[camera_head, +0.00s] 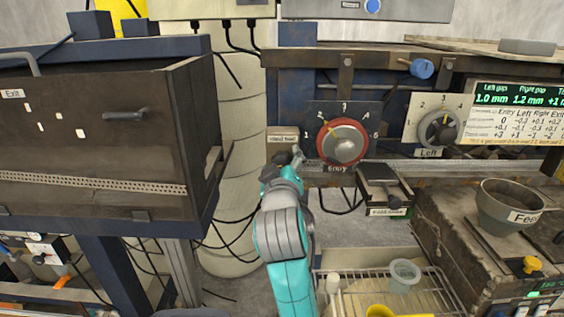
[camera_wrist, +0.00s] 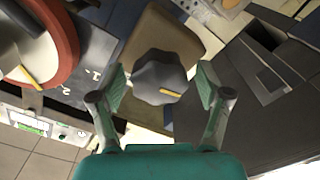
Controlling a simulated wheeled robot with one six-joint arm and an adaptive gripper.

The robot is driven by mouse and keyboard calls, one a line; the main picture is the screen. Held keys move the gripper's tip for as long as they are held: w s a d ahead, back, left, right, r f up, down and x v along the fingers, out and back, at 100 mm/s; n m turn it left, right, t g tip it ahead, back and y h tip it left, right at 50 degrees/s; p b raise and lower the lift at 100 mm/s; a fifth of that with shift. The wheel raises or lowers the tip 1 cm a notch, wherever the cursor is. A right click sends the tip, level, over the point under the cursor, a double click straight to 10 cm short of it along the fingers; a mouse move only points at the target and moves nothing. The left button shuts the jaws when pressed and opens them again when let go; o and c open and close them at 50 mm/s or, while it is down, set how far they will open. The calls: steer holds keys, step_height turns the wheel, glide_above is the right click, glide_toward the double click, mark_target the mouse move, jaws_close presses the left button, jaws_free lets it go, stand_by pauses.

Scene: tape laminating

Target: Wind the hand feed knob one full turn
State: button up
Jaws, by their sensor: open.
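The hand feed knob (camera_wrist: 160,75) is a dark grey lobed knob with a yellow mark at its lower right edge in the wrist view. It stands on a tan block (camera_wrist: 163,33). In the head view the block shows with its label (camera_head: 283,135), and my gripper largely hides the knob. My gripper (camera_wrist: 162,88) is open, with one finger on each side of the knob. Gaps show between the fingers and the knob, so it is not gripped. In the head view my gripper (camera_head: 283,166) is just below the block.
The red-rimmed Entry dial (camera_head: 343,141) is close on the right of my gripper; it also shows in the wrist view (camera_wrist: 40,45). A dark oven-like box (camera_head: 100,125) stands left. A small lever box (camera_head: 388,190), a wire rack (camera_head: 385,290) and a funnel (camera_head: 508,205) are lower right.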

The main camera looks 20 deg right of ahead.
steer(key=shift+w+d, duration=0.1)
steer(key=shift+w, duration=0.15)
steer(key=c, duration=1.2)
steer(key=shift+o, duration=0.2)
steer(key=shift+m, duration=0.3)
